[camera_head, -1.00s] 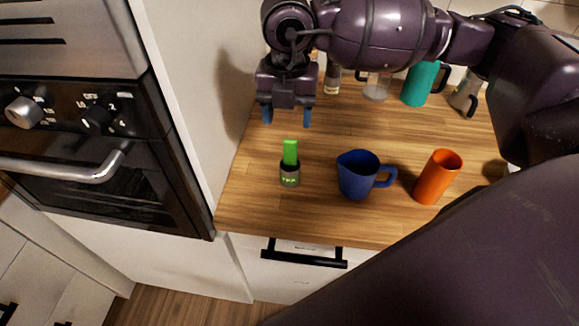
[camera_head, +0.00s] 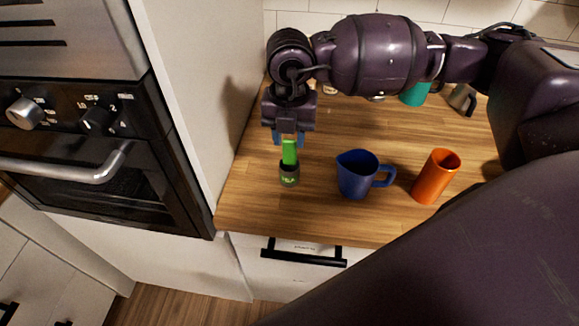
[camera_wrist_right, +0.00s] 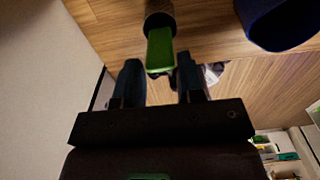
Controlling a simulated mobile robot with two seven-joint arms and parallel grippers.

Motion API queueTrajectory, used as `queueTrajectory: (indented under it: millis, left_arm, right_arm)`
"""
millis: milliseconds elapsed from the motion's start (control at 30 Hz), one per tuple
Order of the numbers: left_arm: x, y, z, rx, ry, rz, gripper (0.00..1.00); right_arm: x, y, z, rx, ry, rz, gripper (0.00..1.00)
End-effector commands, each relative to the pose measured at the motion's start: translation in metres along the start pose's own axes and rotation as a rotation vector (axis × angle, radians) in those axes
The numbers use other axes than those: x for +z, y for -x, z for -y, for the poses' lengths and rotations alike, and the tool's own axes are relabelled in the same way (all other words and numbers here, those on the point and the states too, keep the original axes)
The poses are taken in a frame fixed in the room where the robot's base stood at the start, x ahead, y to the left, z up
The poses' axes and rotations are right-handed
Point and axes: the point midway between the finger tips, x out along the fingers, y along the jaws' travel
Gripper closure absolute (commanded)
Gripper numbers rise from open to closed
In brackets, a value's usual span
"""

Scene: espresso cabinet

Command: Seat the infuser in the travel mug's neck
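The infuser (camera_head: 289,178) stands upright on the wooden counter, a dark grey cylinder with green lettering and a green tab handle (camera_head: 290,152) on top. My right gripper (camera_head: 288,142) is open just above and behind it, its blue fingers either side of the handle's top. In the wrist view the green handle (camera_wrist_right: 160,52) lies between and just beyond the fingertips (camera_wrist_right: 160,66), with a gap on both sides. An orange open-topped cylinder (camera_head: 434,178) stands upright to the right; I cannot tell whether it is the travel mug. My left gripper is out of view.
A blue pitcher (camera_head: 357,178) stands between the infuser and the orange cylinder; it also shows in the wrist view (camera_wrist_right: 278,25). A teal mug (camera_head: 414,95) and a metal pot (camera_head: 462,99) stand behind. A tall white panel (camera_head: 195,90) borders the counter at left.

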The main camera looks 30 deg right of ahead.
Motion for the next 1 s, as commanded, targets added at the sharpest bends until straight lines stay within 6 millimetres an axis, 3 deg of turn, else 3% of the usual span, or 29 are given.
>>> queueTrajectory:
  millis: [33, 233, 567, 767, 1000]
  left_arm:
    - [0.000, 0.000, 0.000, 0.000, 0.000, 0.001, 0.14]
    - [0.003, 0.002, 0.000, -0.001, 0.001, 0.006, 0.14]
    - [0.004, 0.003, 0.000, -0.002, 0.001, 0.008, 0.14]
    - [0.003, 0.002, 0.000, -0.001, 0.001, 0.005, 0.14]
    - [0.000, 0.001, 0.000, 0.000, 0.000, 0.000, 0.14]
  right_arm:
    - [0.000, 0.000, 0.000, 0.000, 0.000, 0.000, 0.72]
    - [0.000, 0.000, 0.000, 0.000, 0.000, 0.000, 1.00]
    - [0.001, 0.005, 0.000, 0.002, 0.000, 0.002, 1.00]
    - [0.001, 0.033, 0.000, 0.003, 0.001, 0.003, 1.00]
    - [0.001, 0.095, -0.001, 0.004, 0.000, 0.006, 1.00]
